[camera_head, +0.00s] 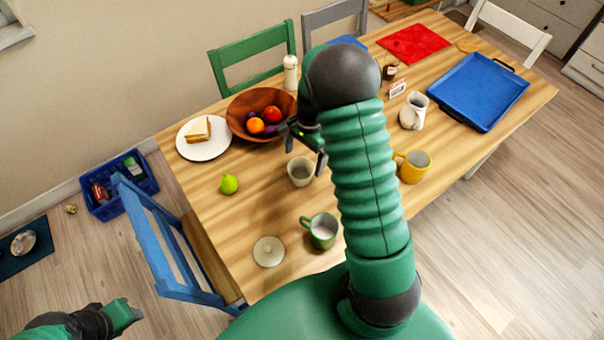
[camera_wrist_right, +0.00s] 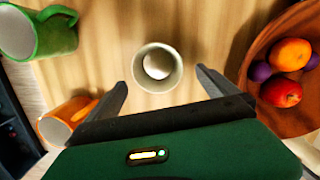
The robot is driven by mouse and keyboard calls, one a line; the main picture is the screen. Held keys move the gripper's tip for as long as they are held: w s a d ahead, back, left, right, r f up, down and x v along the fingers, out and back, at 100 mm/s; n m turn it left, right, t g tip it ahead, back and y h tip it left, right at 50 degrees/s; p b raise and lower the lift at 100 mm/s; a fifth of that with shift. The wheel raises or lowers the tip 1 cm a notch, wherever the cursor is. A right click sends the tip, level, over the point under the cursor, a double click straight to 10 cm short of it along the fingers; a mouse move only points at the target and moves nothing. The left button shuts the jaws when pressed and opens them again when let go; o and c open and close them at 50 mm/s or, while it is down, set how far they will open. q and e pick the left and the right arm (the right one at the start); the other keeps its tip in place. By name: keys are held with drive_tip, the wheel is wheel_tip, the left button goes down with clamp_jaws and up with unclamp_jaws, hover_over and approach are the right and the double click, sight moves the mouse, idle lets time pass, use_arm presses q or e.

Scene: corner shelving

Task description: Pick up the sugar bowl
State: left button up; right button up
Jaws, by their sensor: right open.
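A small pale beige bowl (camera_head: 300,171) without a lid, which looks like the sugar bowl, stands upright on the wooden table. In the right wrist view the bowl (camera_wrist_right: 158,83) has something white inside and appears between the finger tips, with a gap on each side. My right gripper (camera_head: 305,148) is open above the bowl; it shows in the right wrist view too (camera_wrist_right: 161,77). A round pale lid (camera_head: 268,251) lies apart on the table. My left gripper (camera_head: 122,314) is low at the left, away from the table; its jaws are unclear.
A wooden fruit bowl (camera_head: 240,113) is close behind the gripper. A green mug (camera_head: 320,231) and a yellow mug (camera_head: 412,166) stand near the beige bowl. A lime (camera_head: 229,184) lies to its left. A blue chair (camera_head: 185,260) is at the table's left edge.

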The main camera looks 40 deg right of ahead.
sight(300, 178)
wheel_tip(300, 178, down, 3)
drive_tip(key=shift+s+a+r, duration=0.1)
drive_tip(key=shift+s+a, duration=0.05)
drive_tip(key=shift+a+f, duration=0.85)
drive_tip(key=shift+f, duration=0.1)
drive_tip(key=shift+a, duration=0.2)
drive_tip(key=shift+d+f, duration=0.2)
drive_tip(key=shift+d, duration=0.55)
drive_tip(key=c, duration=0.8)
drive_tip(key=shift+a, duration=0.2)
drive_tip(key=c, duration=0.5)
use_arm(q)
drive_tip(key=shift+a+f, duration=0.2)
drive_tip(key=shift+a, duration=0.3)
use_arm(e)
drive_tip(key=shift+a+r, duration=0.2)
drive_tip(key=shift+a, duration=0.05)
drive_tip(key=c, duration=0.4)
